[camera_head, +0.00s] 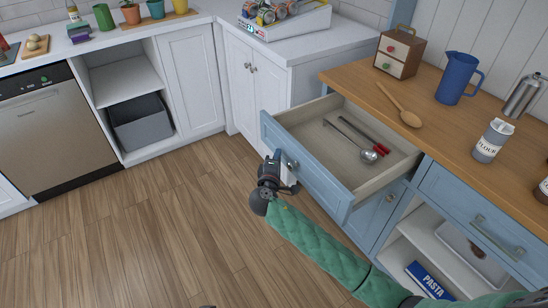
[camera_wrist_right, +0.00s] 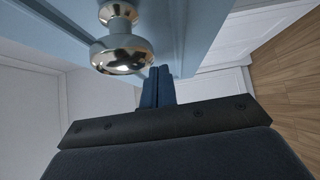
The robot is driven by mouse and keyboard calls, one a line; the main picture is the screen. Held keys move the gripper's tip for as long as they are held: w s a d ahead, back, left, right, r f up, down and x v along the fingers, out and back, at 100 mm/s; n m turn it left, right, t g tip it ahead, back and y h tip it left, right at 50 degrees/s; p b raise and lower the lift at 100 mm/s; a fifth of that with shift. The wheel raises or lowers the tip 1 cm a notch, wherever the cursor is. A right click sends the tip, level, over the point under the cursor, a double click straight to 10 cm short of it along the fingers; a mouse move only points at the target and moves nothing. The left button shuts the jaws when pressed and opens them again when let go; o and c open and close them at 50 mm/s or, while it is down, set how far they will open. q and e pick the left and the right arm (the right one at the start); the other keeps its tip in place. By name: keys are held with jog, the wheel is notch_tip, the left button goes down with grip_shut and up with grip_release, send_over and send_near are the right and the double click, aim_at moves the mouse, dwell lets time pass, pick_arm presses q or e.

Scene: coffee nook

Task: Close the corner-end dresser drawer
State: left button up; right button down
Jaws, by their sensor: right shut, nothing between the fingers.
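The corner-end dresser drawer (camera_head: 310,178) is blue and stands pulled out, with a ladle (camera_head: 362,152) and a red-handled utensil (camera_head: 365,135) inside. Its round metal knob (camera_head: 293,164) is on the front panel; the knob also shows large in the right wrist view (camera_wrist_right: 122,50). My right gripper (camera_head: 279,160) is at the drawer front beside the knob. Its dark blue fingers (camera_wrist_right: 158,88) are shut together and empty, with tips at the blue panel; whether they touch it I cannot tell.
The wooden dresser top (camera_head: 440,110) carries a wooden spoon (camera_head: 402,107), a blue pitcher (camera_head: 458,78), a flour jar (camera_head: 492,141) and a small drawer box (camera_head: 399,53). White corner cabinets (camera_head: 255,80) stand behind the open drawer. The wooden floor (camera_head: 130,225) at left is clear.

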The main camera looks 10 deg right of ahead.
aim_at(347, 132)
pick_arm(q)
jog(key=shift+f, duration=0.1)
pick_arm(e)
jog(key=shift+d, duration=0.15)
